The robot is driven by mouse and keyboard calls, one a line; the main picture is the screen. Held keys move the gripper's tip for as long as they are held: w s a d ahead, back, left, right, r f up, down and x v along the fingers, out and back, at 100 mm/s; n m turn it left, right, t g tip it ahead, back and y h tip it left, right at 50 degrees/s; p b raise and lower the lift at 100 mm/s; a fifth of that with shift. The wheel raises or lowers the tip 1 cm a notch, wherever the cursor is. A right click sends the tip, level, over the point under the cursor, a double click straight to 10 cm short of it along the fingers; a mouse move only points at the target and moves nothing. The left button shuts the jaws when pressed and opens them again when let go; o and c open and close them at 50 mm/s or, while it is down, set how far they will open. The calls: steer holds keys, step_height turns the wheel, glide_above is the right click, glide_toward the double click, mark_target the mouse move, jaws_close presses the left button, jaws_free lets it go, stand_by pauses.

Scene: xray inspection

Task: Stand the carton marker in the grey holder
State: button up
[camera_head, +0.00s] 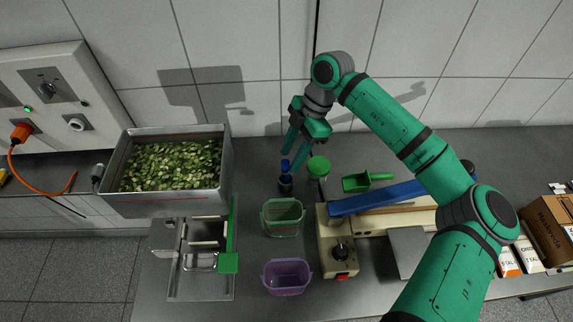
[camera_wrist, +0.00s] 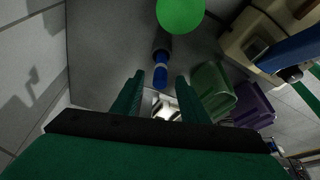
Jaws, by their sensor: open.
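The blue marker (camera_head: 285,166) stands upright with its lower end in a small dark grey holder (camera_head: 286,184) on the bench. In the wrist view the blue marker (camera_wrist: 160,76) has a pale band near the dark holder (camera_wrist: 161,56). My gripper (camera_head: 298,152) is open and empty, just above and beside the marker in the head view. In the wrist view my gripper (camera_wrist: 159,82) has its fingertips apart, with the marker appearing between and slightly beyond them. I cannot tell whether the gripper touches it.
A green round-topped post (camera_head: 318,166) stands close right of the holder. Green (camera_head: 283,222) and purple (camera_head: 286,280) baskets sit nearer the front. A metal hopper of green pieces (camera_head: 170,200) is left; a green scoop (camera_head: 365,181) and a blue-topped beige machine (camera_head: 340,255) are right.

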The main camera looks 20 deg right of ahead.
steer(key=shift+v, duration=1.5)
